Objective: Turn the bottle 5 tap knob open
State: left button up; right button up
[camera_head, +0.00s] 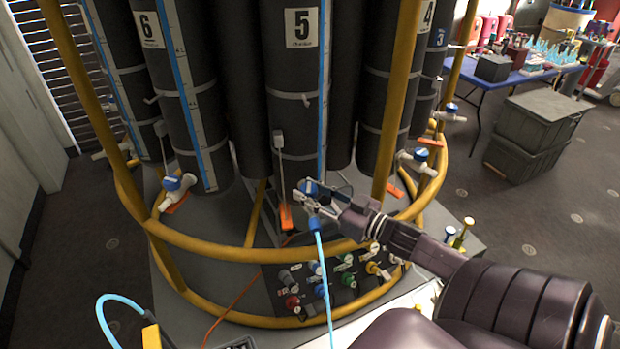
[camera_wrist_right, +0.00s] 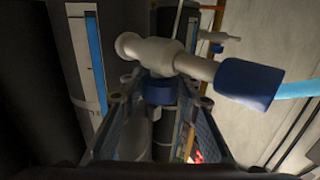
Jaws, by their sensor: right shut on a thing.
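Bottle 5 (camera_head: 292,115) is a dark grey cylinder with a white "5" label, upright in the ring of bottles. Its white tap (camera_wrist_right: 178,58) has a blue knob (camera_wrist_right: 158,92) and a blue collar (camera_wrist_right: 248,84) leading to a light blue hose (camera_head: 325,272). My right gripper (camera_head: 312,193) reaches in from the right at the tap, below the bottle. In the right wrist view its two fingers stand on either side of the blue knob, shut on it. The fingers partly hide the tap in the head view. My left gripper is not in view.
A yellow rail (camera_head: 200,244) rings the bottles. Neighbouring taps with blue knobs show at bottle 6 (camera_head: 172,183) and at the right (camera_head: 421,155). A panel of coloured fittings (camera_head: 318,290) lies below. Grey crates (camera_head: 545,112) stand beside a blue table (camera_head: 482,83) at the right.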

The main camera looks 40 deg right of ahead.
jog(key=shift+r, duration=0.1)
dwell(0.3)
jog(key=o, duration=1.2)
jog(key=shift+w, duration=0.15)
jog(key=shift+s+d+f, duration=0.1)
jog(key=shift+s+f, duration=0.15)
jog(key=shift+s, duration=0.25)
jog(key=s+d, duration=0.2)
jog(key=s, duration=0.9)
jog(key=shift+w+d, duration=0.1)
